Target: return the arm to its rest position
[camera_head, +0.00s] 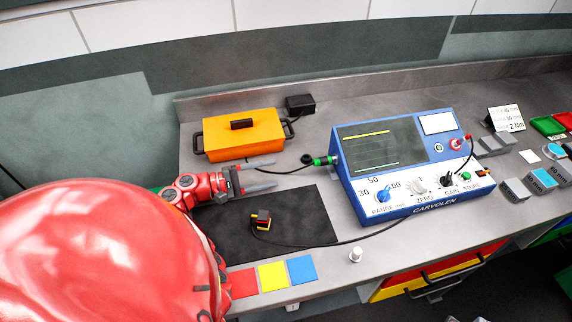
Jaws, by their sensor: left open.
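My left gripper (262,176) reaches in from the left on a red arm, above the back left part of a black mat (305,222). Its two grey fingers are apart and hold nothing. A large red rounded part of my own body fills the lower left and hides much of the arm. The right gripper does not show.
An orange box (243,142) stands behind the gripper. A blue CARVOLEN instrument (400,160) stands to its right. A small yellow, red and black probe (261,219) lies on the mat, cabled. Coloured cards (273,277) and a white knob (355,255) sit near the front edge.

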